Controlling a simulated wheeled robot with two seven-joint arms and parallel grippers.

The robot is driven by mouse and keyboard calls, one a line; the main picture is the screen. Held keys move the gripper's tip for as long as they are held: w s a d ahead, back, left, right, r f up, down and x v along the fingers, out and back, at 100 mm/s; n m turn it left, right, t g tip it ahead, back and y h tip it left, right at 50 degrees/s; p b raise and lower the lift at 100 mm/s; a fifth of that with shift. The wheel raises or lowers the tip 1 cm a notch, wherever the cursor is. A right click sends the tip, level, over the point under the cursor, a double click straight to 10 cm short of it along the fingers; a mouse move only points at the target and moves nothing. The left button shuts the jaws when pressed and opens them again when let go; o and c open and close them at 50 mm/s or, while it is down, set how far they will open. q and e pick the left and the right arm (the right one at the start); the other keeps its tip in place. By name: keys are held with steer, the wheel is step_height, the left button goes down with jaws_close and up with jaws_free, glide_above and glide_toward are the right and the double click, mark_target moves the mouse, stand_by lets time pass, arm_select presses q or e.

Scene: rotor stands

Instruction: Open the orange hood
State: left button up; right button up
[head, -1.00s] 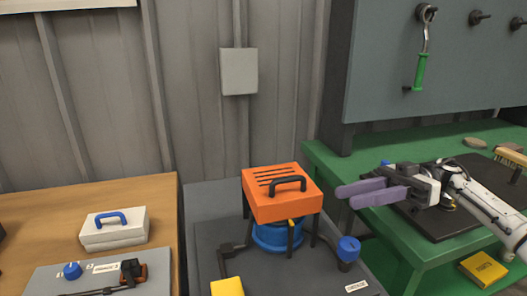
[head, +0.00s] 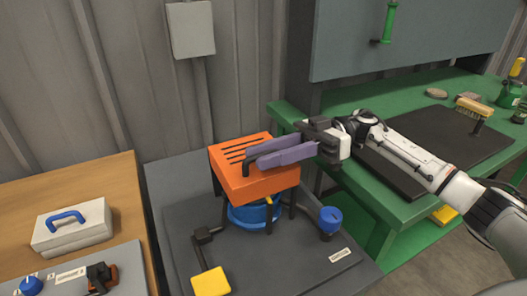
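The orange hood (head: 232,187) is a box with black slots on its top. It sits level over a blue round part (head: 252,214) on thin dark legs and looks closed. The fingers hide most of the handle. I cannot tell whether they are closed on it or around it. My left gripper is not in view.
The hood stands on a dark grey bench (head: 295,262) with a yellow block (head: 211,282) and a blue knob (head: 330,220). A white case (head: 72,228) with a blue handle is on the wooden table at left. A green workbench (head: 375,208) is at right.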

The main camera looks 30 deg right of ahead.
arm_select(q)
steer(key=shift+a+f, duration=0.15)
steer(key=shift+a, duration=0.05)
arm_select(e)
steer(key=shift+a, duration=0.4)
jaws_close()
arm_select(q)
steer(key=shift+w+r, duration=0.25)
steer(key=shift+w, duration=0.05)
arm_select(e)
steer(key=shift+w, duration=0.1)
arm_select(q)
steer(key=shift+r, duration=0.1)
